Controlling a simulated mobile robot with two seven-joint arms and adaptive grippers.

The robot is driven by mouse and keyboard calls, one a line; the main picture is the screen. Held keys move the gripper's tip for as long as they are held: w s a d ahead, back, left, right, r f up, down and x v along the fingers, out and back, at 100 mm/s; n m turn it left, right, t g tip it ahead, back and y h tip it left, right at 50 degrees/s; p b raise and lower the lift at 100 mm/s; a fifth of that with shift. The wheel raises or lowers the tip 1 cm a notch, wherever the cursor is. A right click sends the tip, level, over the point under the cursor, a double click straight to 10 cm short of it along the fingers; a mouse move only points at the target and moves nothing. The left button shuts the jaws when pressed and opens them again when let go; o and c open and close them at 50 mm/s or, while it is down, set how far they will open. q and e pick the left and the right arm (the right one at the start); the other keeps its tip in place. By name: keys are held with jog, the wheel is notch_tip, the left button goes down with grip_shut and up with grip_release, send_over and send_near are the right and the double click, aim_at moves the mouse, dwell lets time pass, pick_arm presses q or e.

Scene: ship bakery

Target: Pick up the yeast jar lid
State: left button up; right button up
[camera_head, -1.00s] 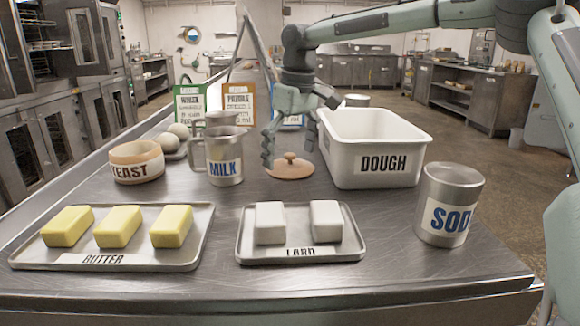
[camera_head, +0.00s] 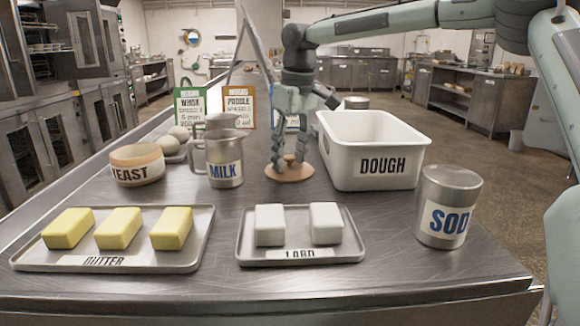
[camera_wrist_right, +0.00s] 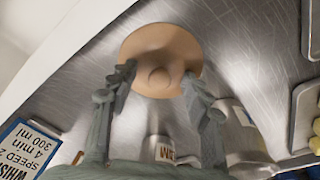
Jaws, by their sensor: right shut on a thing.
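The yeast jar lid (camera_head: 291,177) is a round terracotta-coloured disc with a small centre knob. It appears to lie flat on the steel table between the milk jug and the dough tub. My right gripper (camera_head: 291,160) points down over it, fingers shut on the lid at its knob. The right wrist view shows the lid (camera_wrist_right: 155,42) with the fingers of the gripper (camera_wrist_right: 158,76) on either side of the knob. The tips partly hide the knob in the head view. The yeast jar (camera_head: 137,172) stands at the left. My left gripper is out of view.
The milk jug (camera_head: 224,160) stands left of the lid, and the white dough tub (camera_head: 372,165) is close on the right. Butter (camera_head: 112,262) and lard (camera_head: 300,254) trays lie in front. The soda can (camera_head: 447,205) is at the right. Sign cards (camera_head: 235,107) stand behind.

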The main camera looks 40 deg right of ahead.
aim_at(290, 156)
notch_tip(290, 156, up, 8)
jog(key=shift+r, duration=0.1)
grip_shut()
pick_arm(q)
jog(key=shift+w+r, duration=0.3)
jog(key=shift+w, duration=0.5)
pick_arm(e)
jog(key=shift+r, duration=0.4)
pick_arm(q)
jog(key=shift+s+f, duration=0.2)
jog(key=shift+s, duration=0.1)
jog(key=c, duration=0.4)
pick_arm(e)
jog(key=shift+r, duration=0.2)
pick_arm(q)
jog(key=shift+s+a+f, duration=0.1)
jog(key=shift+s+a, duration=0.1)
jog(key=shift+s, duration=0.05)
pick_arm(e)
jog(key=shift+s, duration=0.15)
